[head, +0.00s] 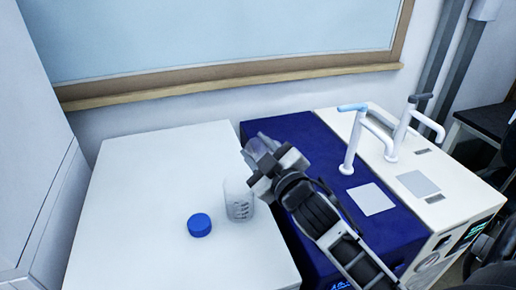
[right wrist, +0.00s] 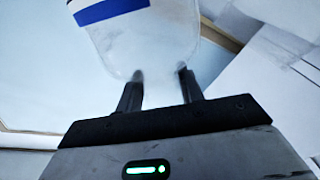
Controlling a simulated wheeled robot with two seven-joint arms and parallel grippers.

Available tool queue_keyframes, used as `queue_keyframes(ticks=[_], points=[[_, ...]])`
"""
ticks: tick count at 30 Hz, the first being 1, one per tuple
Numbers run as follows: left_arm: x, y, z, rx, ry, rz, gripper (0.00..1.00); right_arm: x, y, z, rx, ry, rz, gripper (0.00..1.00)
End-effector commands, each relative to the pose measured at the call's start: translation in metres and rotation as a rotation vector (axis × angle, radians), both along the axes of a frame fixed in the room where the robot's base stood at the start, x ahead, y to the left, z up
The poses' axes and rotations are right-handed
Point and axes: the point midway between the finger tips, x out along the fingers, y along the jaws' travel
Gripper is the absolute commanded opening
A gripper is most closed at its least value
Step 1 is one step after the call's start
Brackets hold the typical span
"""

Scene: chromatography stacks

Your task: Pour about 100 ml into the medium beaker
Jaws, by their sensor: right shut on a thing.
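A clear beaker (head: 238,204) with dark graduation marks stands upright on the white table, near its right edge. My right gripper (head: 266,166) is above and just right of the beaker. It is shut on a clear bottle (head: 257,146), mostly hidden behind the gripper in the head view. In the right wrist view the bottle (right wrist: 150,35) has a blue band and sits between the two fingers (right wrist: 158,88). I cannot tell the liquid level in the bottle or beaker. My left gripper is not in view.
A blue cap (head: 199,225) lies on the white table (head: 135,200), left of the beaker. A blue and white machine (head: 285,133) with white taps (head: 351,140) adjoins on the right. The table's left side is clear. A window (head: 220,35) is behind.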

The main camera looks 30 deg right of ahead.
Motion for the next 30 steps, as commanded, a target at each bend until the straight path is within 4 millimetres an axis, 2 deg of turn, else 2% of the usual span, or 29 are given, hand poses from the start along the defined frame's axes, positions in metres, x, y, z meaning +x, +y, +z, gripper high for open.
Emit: queue_keyframes(ticks=[3,13,23,30], points=[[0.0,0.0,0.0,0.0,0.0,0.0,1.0,0.0,0.0,0.004,-0.005,-0.009,0.001,0.0],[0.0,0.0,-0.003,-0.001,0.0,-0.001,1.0,0.0,0.002,-0.004,-0.101,-0.009,0.002,0.0],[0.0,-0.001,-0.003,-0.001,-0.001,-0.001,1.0,0.0,0.002,-0.004,-0.107,-0.009,0.002,0.0],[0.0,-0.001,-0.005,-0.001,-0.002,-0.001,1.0,0.0,0.002,-0.009,-0.198,-0.008,0.001,0.0]])
